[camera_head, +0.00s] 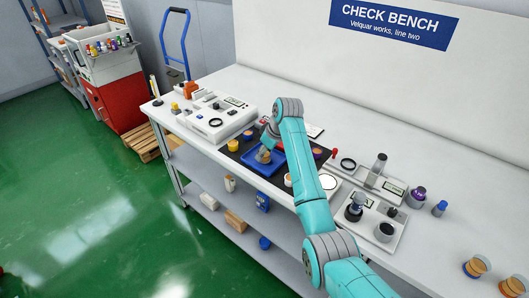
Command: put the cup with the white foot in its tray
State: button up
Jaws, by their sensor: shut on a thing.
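My gripper (265,149) points down over the blue tray (262,168) on the dark mat of the bench. It is shut on a small grey-tan thing, likely a cup, low over or in the tray. Fingers and held thing blend together, so I cannot tell its foot colour or whether it touches the tray floor. A yellow cup (233,146) stands left of the tray. A small cup with a pale lower part (288,180) stands at the tray's right front.
A white instrument (213,122) stands left of the mat. Gauges and a scale (370,215) stand to the right, with a purple-topped jar (416,197) beyond. Two banded cups (477,266) are at far right. My arm crosses the bench and hides part of the mat.

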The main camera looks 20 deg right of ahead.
jog(key=o, duration=1.2)
jog(key=v, duration=1.2)
jog(key=shift+r, duration=0.15)
jog(key=shift+w, duration=0.1)
